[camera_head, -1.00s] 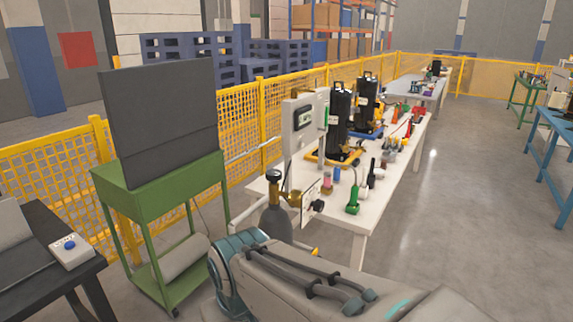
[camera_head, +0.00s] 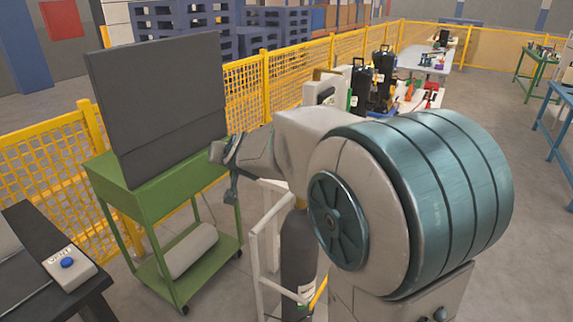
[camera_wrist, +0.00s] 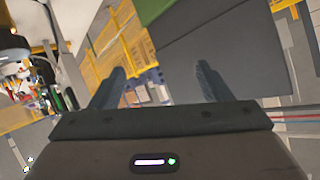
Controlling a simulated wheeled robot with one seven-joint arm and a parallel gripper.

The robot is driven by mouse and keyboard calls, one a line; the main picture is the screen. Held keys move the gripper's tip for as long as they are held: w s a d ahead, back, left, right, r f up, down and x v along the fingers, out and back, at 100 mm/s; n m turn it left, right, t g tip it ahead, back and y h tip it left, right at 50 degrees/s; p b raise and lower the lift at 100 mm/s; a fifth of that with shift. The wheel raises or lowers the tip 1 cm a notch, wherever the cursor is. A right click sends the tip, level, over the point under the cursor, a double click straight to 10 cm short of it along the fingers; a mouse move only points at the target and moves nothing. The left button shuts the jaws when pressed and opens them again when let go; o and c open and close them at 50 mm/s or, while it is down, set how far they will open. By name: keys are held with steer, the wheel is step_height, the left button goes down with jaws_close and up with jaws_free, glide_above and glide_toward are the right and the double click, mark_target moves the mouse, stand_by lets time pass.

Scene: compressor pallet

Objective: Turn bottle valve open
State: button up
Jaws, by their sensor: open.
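The dark grey gas bottle (camera_head: 298,262) stands upright in a white frame (camera_head: 262,240) in the head view. Its neck and valve are hidden behind my arm there. My gripper (camera_wrist: 160,84) is open and empty in the wrist view, with its two dark fingers apart. In the head view, the end of my arm points left, in front of the green cart and clear of the bottle. A dark round part (camera_wrist: 13,45) shows at the left edge of the wrist view; I cannot tell whether it belongs to the valve.
A green cart (camera_head: 170,185) with a tall dark panel (camera_head: 160,105) stands at the left, near the arm's end. A black table (camera_head: 35,285) with a blue-button box (camera_head: 68,265) is at the lower left. Yellow mesh fencing (camera_head: 285,75) runs behind.

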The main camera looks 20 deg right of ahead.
steer(key=w+d+m+h+p, duration=0.2)
steer(key=w+d+m+h, duration=0.6)
steer(key=w+h, duration=0.4)
steer(key=s+d+f+m+g+h+p, duration=0.2)
steer(key=s+f+m+g+h, duration=0.5)
steer(key=f+g, duration=0.7)
steer(key=shift+m+g+y, duration=0.4)
steer(key=d+p, duration=0.1)
steer(key=d, duration=0.2)
steer(key=s+d+r+p, duration=0.1)
steer(key=d, duration=0.3)
steer(key=s+d+p, duration=0.1)
steer(key=d, duration=0.3)
steer(key=shift+s+d+r+p, duration=0.15)
steer(key=shift+d+p, duration=0.05)
steer(key=shift+p, duration=0.15)
steer(key=shift+d, duration=0.6)
steer(key=c, duration=1)
